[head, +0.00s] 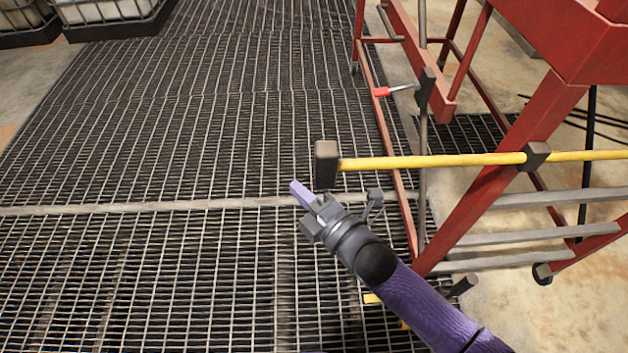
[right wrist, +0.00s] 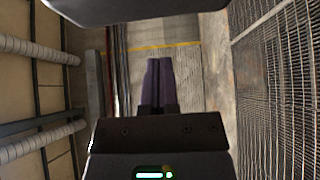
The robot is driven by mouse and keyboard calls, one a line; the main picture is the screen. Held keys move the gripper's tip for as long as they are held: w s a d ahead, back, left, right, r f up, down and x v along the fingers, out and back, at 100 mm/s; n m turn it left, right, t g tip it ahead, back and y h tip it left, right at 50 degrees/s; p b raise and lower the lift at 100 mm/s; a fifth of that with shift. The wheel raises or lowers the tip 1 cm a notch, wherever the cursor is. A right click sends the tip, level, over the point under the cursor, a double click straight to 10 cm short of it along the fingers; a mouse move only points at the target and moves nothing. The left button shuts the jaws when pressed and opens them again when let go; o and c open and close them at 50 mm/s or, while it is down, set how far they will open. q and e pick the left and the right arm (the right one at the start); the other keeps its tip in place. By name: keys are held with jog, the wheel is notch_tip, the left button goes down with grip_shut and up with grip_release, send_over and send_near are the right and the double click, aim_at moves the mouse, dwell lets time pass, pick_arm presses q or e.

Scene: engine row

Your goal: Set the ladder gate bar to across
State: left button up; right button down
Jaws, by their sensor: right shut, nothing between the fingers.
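The yellow gate bar (head: 430,162) lies level in the head view, running from a dark end block (head: 326,165) through a dark bracket (head: 537,155) to the right edge. It passes in front of the red ladder frame (head: 500,197). My right gripper (head: 299,190) is shut and empty, just below and left of the end block, with a small gap showing in the picture. Its closed purple fingers also show in the right wrist view (right wrist: 160,80). A dark shape (right wrist: 120,10) fills the top of that view; I cannot tell what it is. My left gripper is out of view.
A red-handled pin (head: 382,91) sits by an upright rod behind the bar. Grey ladder treads (head: 530,232) are at the right. White containers (head: 105,12) stand at the far left. The grated floor (head: 150,150) left of my gripper is clear.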

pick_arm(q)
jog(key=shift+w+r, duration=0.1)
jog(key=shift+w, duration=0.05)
pick_arm(e)
jog(key=shift+w+d, duration=1.1)
jog(key=shift+d, duration=0.05)
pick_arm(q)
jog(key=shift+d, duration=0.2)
